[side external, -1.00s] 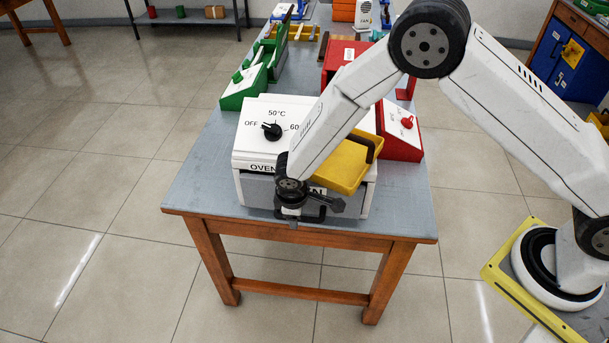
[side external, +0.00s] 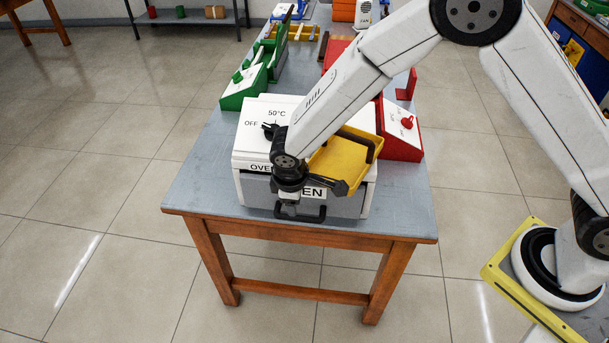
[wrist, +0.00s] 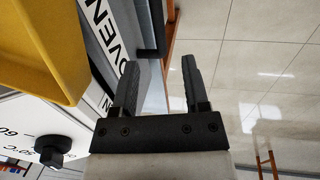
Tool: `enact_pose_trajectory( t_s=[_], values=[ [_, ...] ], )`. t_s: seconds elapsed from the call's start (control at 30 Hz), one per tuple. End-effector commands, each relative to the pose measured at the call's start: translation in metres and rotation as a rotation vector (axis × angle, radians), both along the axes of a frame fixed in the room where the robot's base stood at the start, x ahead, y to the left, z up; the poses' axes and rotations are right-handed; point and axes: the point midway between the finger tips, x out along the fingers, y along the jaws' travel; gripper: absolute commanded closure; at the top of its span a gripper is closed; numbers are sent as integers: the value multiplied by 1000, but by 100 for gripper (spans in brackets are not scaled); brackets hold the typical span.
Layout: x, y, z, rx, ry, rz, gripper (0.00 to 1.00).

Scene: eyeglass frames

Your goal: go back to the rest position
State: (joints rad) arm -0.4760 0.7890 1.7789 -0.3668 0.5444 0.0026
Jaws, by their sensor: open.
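My gripper (side external: 289,208) is in front of the oven's front face in the side view, near the black handle (side external: 316,214). In the wrist view my gripper (wrist: 172,70) has its two black fingers apart with nothing between them. The oven (side external: 249,165) is a white box with a grey front, a black dial (side external: 270,130) and OVEN lettering. Its front looks shut. My wrist hides part of the front and the dial's surroundings.
A yellow tray (side external: 335,167) sits at the oven's top right, close to my wrist. A red box with a knob (side external: 403,140) stands to the right, and a green device (side external: 243,88) behind at left. The table (side external: 190,185) is clear at front left.

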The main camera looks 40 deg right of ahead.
Motion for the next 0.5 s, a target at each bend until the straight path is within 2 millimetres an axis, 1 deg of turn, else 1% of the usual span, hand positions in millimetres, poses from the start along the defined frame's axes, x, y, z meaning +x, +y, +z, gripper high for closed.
enact_pose_trajectory(
  t_s=[0.27,0.37,0.5],
  values=[
    [1,-1,4,3,-16,35,42],
    [2,-3,10,7,-41,102,42],
    [3,-5,24,14,-100,260,42]
  ],
)
